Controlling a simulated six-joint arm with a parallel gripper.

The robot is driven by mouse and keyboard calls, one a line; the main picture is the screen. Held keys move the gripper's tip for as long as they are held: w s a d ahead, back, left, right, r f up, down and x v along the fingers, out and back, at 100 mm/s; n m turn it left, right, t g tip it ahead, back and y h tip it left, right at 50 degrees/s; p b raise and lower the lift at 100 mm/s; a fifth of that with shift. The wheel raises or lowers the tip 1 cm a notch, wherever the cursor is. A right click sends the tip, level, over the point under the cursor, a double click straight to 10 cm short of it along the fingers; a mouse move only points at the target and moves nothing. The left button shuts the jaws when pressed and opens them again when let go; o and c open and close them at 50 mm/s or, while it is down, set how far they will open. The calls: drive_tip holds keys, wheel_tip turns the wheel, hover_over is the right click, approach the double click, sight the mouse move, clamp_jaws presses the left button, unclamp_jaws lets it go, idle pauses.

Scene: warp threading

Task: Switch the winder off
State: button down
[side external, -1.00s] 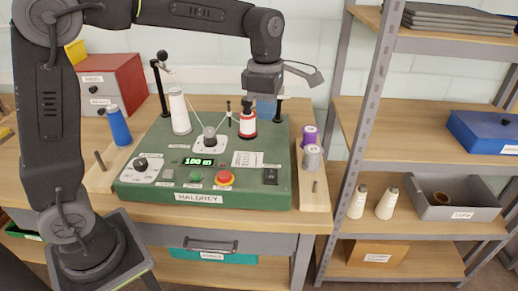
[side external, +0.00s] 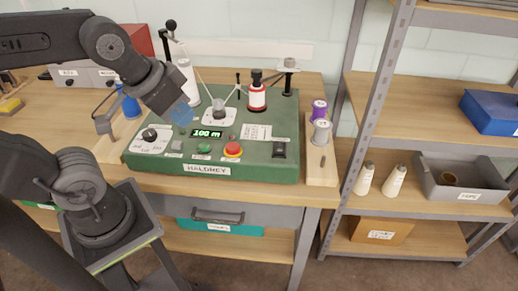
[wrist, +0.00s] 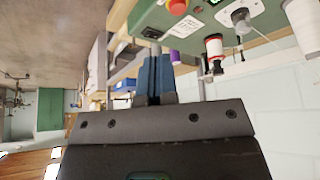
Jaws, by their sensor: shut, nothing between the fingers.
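The winder (side external: 200,176) is a green box labelled HALDREY on the wooden bench. Its display (side external: 208,133) is lit and reads 100 m. On its front panel are a green button (side external: 204,147), a red button on a yellow ring (side external: 233,149), a black rocker switch (side external: 279,149) at the right and a dial knob (side external: 149,133) at the left. I cannot tell the rocker's position. My gripper (side external: 181,114) is shut and empty, above the left part of the panel, apart from the controls. In the wrist view its blue fingers (wrist: 154,76) are together.
Purple (side external: 319,110) and grey (side external: 320,132) spools stand on the wooden strip at right. A metal shelf (side external: 430,145) stands further right. Space above the panel's right half is clear.

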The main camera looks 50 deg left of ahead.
drive_tip(key=w+r+n+g, duration=0.2)
drive_tip(key=w+n, duration=0.3)
drive_tip(key=n, duration=0.1)
drive_tip(key=n+g+h, duration=0.1)
drive_tip(key=n+g, duration=0.4)
drive_tip(key=n, duration=1.6)
hover_over(278, 150)
drive_tip(key=w+a, duration=0.2)
wheel_tip(278, 150, down, 4)
drive_tip(key=f, duration=0.4)
drive_tip(key=s+d+f, duration=0.1)
drive_tip(key=f, duration=0.8)
drive_tip(key=shift+s+d+f, duration=0.1)
drive_tip(key=shift+s+d, duration=0.3)
drive_tip(key=shift+f, duration=0.1)
